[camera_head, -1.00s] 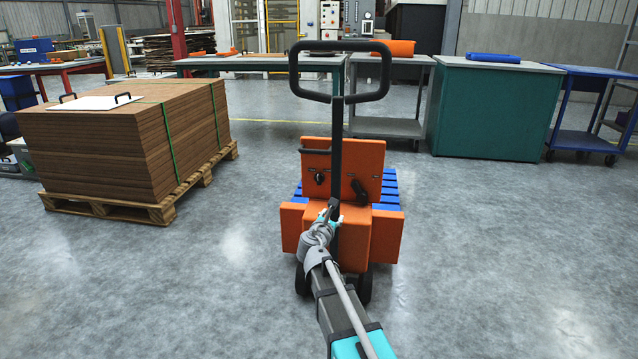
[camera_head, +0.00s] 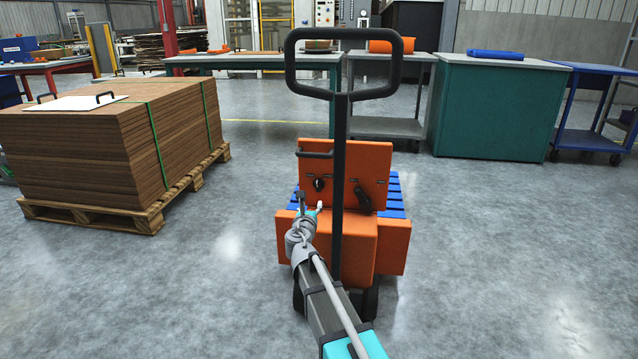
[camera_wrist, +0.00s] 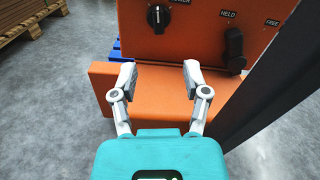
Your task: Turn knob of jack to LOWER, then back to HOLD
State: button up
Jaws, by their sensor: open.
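The orange jack (camera_head: 370,165) stands ahead with a tall black loop handle (camera_head: 340,120). Its black round knob (camera_head: 319,184) is on the upright orange panel; the wrist view shows it (camera_wrist: 158,18) near the top edge, its white mark roughly vertical. A partly cut-off label, seemingly LOWER, is at the knob's upper right. A black lever (camera_wrist: 234,48) sits to the right, below labels HELD and FREE. My gripper (camera_wrist: 160,77) is open and empty, its fingers apart in front of the panel, below the knob and not touching it. It also shows in the head view (camera_head: 309,209).
The handle's dark post (camera_wrist: 265,85) rises close on the right of my gripper. A blue slatted pallet (camera_head: 394,195) is behind the jack. A stack of brown boards (camera_head: 80,150) on a wooden pallet stands left.

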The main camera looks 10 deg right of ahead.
aim_at(317, 185)
jog(key=shift+w+a, duration=0.1)
jog(key=shift+w, duration=0.3)
jog(key=shift+w, duration=0.1)
jog(key=x, duration=1.3)
jog(key=shift+w+d, duration=0.2)
jog(key=shift+w, duration=0.05)
grip_shut()
